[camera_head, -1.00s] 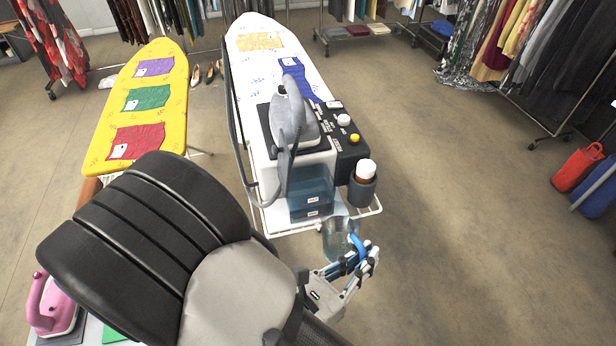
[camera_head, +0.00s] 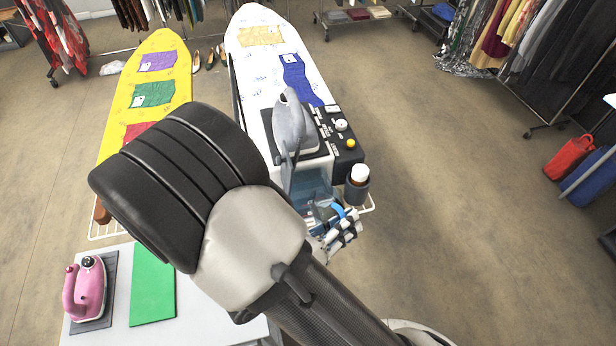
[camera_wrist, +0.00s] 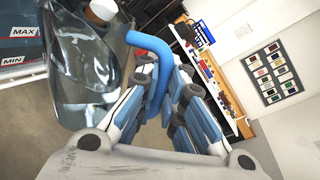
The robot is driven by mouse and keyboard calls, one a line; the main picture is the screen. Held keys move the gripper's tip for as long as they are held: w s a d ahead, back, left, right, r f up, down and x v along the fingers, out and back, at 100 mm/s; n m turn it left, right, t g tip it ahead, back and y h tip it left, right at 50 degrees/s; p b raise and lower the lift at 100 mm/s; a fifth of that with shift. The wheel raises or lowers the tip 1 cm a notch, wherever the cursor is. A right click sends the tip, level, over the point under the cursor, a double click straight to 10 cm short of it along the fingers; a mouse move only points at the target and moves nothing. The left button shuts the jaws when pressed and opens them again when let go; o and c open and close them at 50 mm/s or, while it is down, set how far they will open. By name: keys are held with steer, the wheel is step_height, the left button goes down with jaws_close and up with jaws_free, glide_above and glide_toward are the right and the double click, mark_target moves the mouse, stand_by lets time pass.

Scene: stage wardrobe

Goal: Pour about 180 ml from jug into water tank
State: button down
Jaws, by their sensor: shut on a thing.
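My gripper (camera_head: 340,230) is shut on the blue handle of the clear jug; it also shows in the wrist view (camera_wrist: 168,92). The jug (camera_wrist: 88,65) fills the left of the wrist view and looks tilted there; its water level is hard to make out. In the head view the jug (camera_head: 322,210) is small and partly hidden by my arm. The blue-tinted water tank (camera_head: 312,180) is in the steam station below the grey iron, just beyond the jug. Its MAX and MIN marks show at the left edge of the wrist view (camera_wrist: 18,42). Its opening is not clearly visible.
A brown bottle with a white cap (camera_head: 357,183) stands in a holder right of the tank. The grey iron (camera_head: 292,125) rests above the tank. A table with a pink iron (camera_head: 88,290) and green mat (camera_head: 153,284) is at lower left.

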mark_target(342, 210)
steer(key=shift+w+a+r+n+g+p, duration=0.25)
steer(key=shift+w+r+n+p, duration=0.3)
steer(key=shift+r+p, duration=0.45)
steer(key=shift+w+a+r+n+g+p, duration=0.25)
steer(key=shift+w+r+n+p, duration=0.3)
steer(key=shift+p, duration=0.75)
steer(key=shift+w+a+r+n+p, duration=0.15)
steer(key=shift+r+n+p, duration=0.5)
steer(key=shift+p, duration=0.15)
steer(key=shift+w+a+r+n+g+p, duration=0.35)
steer(key=shift+w+r+n+p, duration=0.2)
steer(key=shift+p, duration=0.3)
steer(key=shift+w+a+r+n+g+p, duration=0.2)
steer(key=shift+w+r+n+g+p, duration=0.15)
steer(key=shift+w+r+n+p, duration=0.35)
stand_by(0.9)
